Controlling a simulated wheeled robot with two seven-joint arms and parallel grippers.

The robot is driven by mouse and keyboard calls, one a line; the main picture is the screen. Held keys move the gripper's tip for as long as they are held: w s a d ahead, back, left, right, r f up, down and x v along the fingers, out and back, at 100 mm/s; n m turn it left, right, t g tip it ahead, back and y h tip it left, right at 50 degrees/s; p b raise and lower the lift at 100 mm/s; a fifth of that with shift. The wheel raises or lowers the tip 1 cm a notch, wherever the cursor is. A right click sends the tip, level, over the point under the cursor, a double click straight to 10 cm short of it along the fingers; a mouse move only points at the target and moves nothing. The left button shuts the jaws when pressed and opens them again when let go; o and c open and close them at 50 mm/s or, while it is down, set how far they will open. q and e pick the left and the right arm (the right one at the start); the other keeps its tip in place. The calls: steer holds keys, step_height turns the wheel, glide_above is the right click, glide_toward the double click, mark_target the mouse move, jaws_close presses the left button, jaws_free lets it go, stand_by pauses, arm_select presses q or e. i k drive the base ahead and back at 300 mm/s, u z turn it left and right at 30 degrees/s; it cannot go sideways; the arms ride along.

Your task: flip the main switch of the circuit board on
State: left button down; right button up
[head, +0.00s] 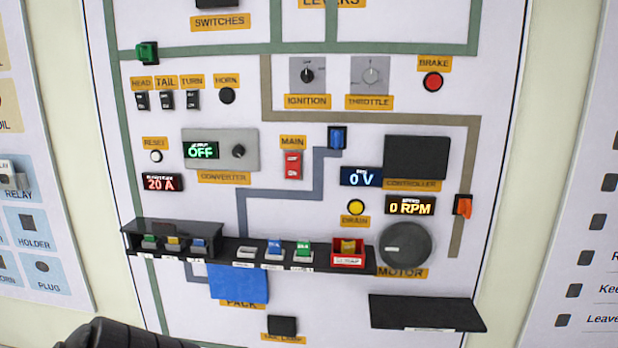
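The circuit board (350,95) is a white upright panel that fills the middle of the head view. Its main switch (293,165) is a small red rocker in the centre, just below the orange MAIN label (292,142). Which side of the rocker is pressed in is too small to tell. The converter display (202,150) reads OFF, and other displays read 0 V and 0 RPM. A black part of my own arm shows at the bottom left, well below the switch. Neither gripper's fingers are in view.
A black shelf (230,250) with coloured modules juts out below the switch. Another black ledge (425,313) juts out at lower right. A blue connector (337,138) sits right of the switch and the converter (248,135) sits left. The space before the switch is clear.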

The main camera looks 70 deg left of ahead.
mark_target(292, 160)
steer(key=i, duration=1.25)
steer(key=u, duration=2.1)
